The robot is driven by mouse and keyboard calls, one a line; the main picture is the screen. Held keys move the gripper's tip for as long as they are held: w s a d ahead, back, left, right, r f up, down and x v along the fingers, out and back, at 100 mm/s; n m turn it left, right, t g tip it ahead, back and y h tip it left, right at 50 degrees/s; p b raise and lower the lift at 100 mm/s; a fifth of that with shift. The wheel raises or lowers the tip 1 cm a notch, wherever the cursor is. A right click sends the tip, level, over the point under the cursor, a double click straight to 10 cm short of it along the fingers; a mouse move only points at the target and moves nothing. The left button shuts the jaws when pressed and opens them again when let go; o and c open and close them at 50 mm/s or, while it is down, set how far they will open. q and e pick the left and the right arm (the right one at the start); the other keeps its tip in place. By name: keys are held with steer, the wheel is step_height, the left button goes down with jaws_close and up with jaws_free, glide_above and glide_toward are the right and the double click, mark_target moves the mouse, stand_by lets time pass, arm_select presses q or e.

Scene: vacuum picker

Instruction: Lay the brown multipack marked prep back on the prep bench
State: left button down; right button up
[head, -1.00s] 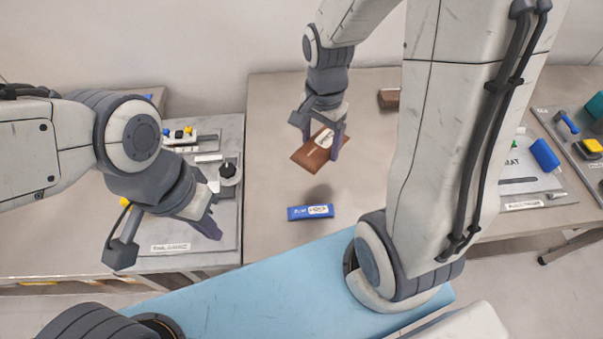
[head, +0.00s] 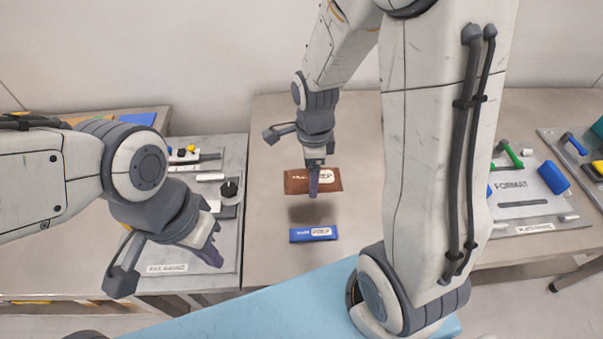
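The brown multipack (head: 296,181) has a white label marked PREP and hangs level above the prep bench (head: 268,160), with its shadow on the bench below it. My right gripper (head: 314,188) points down and is shut on the pack, one purple finger showing across its front face. A blue pack (head: 313,234), also labelled PREP, lies on the bench near its front edge, in front of the brown pack. My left gripper (head: 208,248) is off to the left, over the tool board's edge; its fingers are seen side-on and their gap does not show clearly.
A grey board (head: 232,165) with small items lies left of the bench. Right of my arm, a board marked FORMAT (head: 525,190) carries a blue block (head: 553,177) and a green-handled tool (head: 513,153).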

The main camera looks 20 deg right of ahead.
mark_target(305, 170)
steer(key=shift+w+a+f, duration=0.2)
steer(key=shift+w+f, duration=0.25)
steer(key=shift+w, duration=0.15)
steer(key=shift+w+a+f, duration=0.15)
steer(key=shift+w+f, duration=0.25)
steer(key=shift+w, duration=0.2)
steer(key=shift+f, duration=1.9)
steer(key=shift+f, duration=0.15)
steer(key=o, duration=1.5)
